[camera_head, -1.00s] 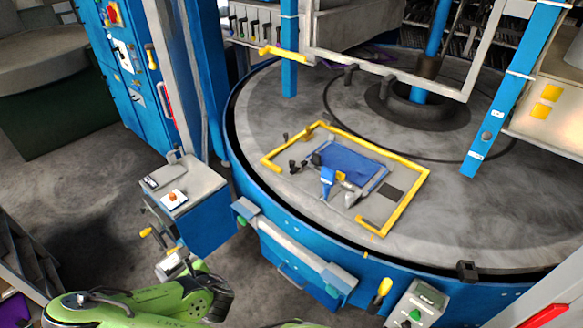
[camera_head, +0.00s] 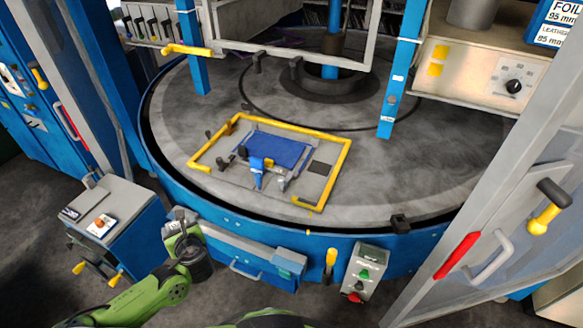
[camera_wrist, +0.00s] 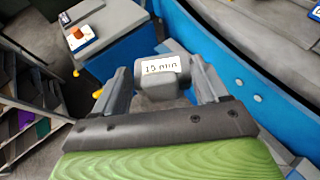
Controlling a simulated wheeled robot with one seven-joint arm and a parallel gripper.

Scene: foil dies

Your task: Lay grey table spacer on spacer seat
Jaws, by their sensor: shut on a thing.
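My gripper (camera_wrist: 163,84) is shut on a grey block with a white "15 mm" label, the table spacer (camera_wrist: 150,88), in the wrist view. In the head view my gripper (camera_head: 179,222) is at the lower left, in front of the round table's blue rim; the spacer is too small to make out there. A yellow frame (camera_head: 344,163) lies on the round grey table (camera_head: 415,175) around a fixture with a blue plate (camera_head: 275,150). A dark square patch (camera_head: 320,168) is on the fixture's right side. I cannot tell which part is the spacer seat.
A blue cabinet (camera_head: 130,225) with an orange button stands left of my gripper. A control box (camera_head: 361,273) stands at the table's front. A blue post (camera_head: 402,75) rises from the table, and a grey door (camera_head: 500,215) stands at the right. The table's right part is clear.

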